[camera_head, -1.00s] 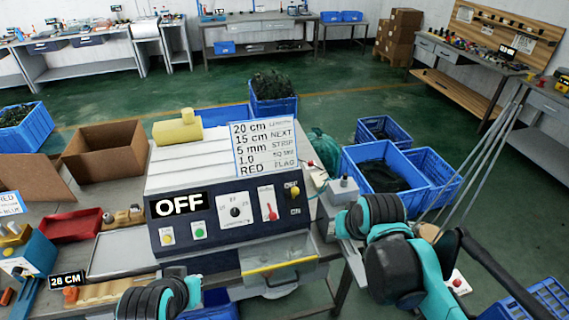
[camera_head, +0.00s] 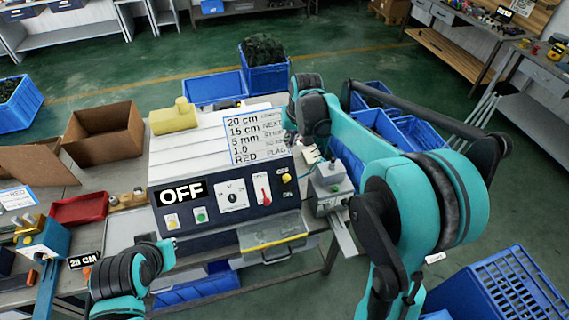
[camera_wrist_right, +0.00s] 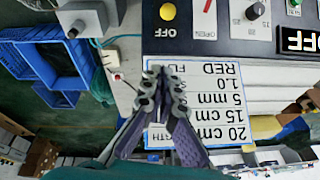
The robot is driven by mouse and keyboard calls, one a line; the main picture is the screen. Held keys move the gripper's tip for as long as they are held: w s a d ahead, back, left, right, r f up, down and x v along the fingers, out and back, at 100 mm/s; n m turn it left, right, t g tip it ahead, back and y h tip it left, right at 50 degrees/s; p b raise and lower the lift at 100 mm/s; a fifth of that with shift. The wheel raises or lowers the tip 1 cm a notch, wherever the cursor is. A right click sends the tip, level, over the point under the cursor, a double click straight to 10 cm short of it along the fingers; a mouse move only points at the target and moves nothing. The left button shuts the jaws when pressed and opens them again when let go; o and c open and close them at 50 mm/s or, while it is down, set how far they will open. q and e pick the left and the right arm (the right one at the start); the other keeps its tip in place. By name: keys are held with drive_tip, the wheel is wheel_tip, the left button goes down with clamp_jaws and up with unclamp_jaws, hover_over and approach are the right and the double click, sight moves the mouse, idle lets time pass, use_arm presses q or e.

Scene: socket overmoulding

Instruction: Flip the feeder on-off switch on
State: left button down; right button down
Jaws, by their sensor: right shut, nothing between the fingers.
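The feeder machine's dark front panel carries a yellow knob switch (camera_head: 286,178) near its right end. The wrist view shows the same yellow knob (camera_wrist_right: 167,12) upside down, with an OFF label beside it. A black OFF display (camera_head: 181,192) sits at the panel's left. My right gripper (camera_wrist_right: 160,73) is shut and empty, over the white instruction sign (camera_wrist_right: 222,100), apart from the knob. In the head view my right gripper (camera_head: 311,154) is partly hidden by its wrist, beside the sign.
A red lever (camera_head: 265,195) and a dial (camera_head: 232,197) are left of the knob. A grey box with a button (camera_head: 331,177) stands close right of the machine. Blue crates (camera_head: 390,132) stand behind my right arm.

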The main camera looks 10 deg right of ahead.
sight(286, 179)
drive_tip(key=x, duration=1)
drive_tip(key=shift+b, duration=0.35)
drive_tip(key=s, duration=0.1)
drive_tip(key=s+f, duration=0.1)
drive_tip(key=shift+s+a+f, duration=0.3)
drive_tip(key=shift+s+f, duration=0.05)
drive_tip(key=shift+s, duration=0.05)
drive_tip(key=shift+s+f, duration=0.1)
drive_tip(key=shift+s, duration=0.3)
drive_tip(key=shift+f, duration=0.1)
drive_tip(key=shift+s, duration=0.1)
drive_tip(key=shift+s+t+b, duration=0.2)
drive_tip(key=shift+t+b, duration=0.15)
drive_tip(key=shift+t, duration=0.05)
